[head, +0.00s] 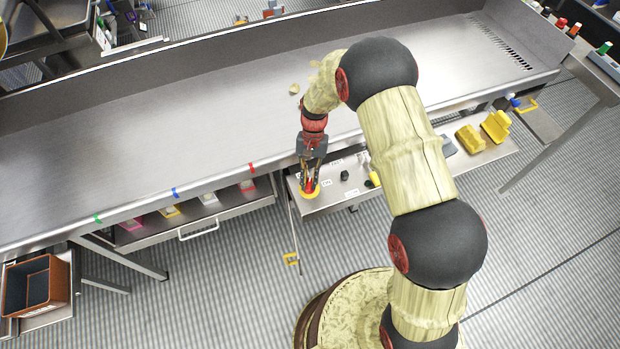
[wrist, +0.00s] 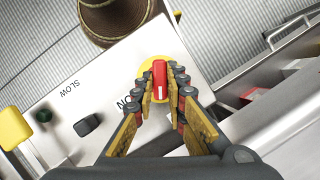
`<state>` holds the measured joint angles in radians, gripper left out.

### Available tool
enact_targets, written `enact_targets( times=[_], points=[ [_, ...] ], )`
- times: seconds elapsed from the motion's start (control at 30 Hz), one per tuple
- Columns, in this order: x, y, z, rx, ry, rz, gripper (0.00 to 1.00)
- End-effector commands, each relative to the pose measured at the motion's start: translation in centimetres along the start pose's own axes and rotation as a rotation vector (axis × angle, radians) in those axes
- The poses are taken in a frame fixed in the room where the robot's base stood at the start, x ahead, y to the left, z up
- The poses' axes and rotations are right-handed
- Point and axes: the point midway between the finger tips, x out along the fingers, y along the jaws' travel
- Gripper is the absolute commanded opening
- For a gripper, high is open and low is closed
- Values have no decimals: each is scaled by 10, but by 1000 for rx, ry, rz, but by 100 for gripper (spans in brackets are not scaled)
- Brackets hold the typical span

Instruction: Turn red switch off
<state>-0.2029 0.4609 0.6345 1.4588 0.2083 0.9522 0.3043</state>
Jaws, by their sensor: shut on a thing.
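The red switch (wrist: 160,79) sits on a round yellow base on a pale metal control panel (wrist: 80,88). In the wrist view my gripper (wrist: 163,80) has its two fingers on either side of the red switch, closed on it. The letters "ON" show beside the left finger, partly hidden. Most of the red switch is hidden by the fingers there.
A drawer handle (head: 198,231) sticks out left.

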Motion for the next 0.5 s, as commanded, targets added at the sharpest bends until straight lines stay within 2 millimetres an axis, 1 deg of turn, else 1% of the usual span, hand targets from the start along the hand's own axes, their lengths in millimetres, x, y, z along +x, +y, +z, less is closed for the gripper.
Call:
enact_targets(
  times=[0.03, 0.3, 0.5],
  points=[
    [6, 1, 4, -39, -12, 22, 0],
    [7, 0, 4, -257, -13, 112, 0],
    [7, 0, 4, -382, -13, 163, 0]
  ],
)
